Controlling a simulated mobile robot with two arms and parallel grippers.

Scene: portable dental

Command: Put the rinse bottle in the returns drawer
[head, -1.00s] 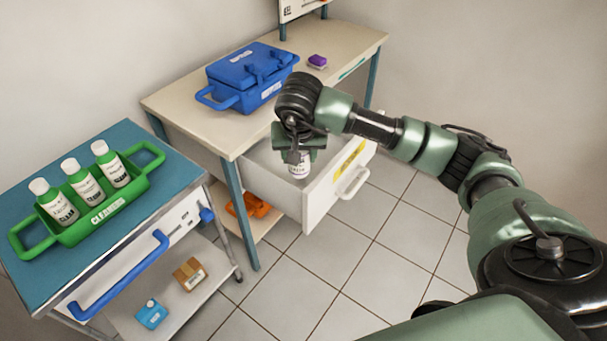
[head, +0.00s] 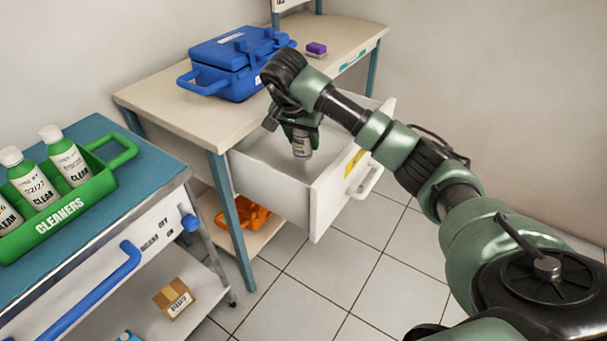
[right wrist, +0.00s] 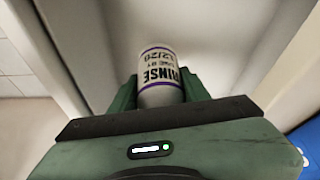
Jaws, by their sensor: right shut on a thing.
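The rinse bottle (head: 302,144) is white with a dark-lettered label, and its label reads RINSE in the right wrist view (right wrist: 160,75). My right gripper (head: 300,128) is shut on it and holds it over the open drawer (head: 262,188) of the beige table. The drawer is white, with a yellow label and a white handle (head: 368,183) on its front. The bottle's lower end is near the drawer's inside; I cannot tell whether it touches the floor of the drawer. My left gripper is not in view.
A blue case (head: 232,65) and a purple-topped block (head: 316,48) stand on the beige table (head: 165,98). At left, a cart (head: 150,160) carries a green caddy (head: 85,203) of cleaner bottles. An orange item (head: 243,217) lies on the shelf below. Tiled floor at right is clear.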

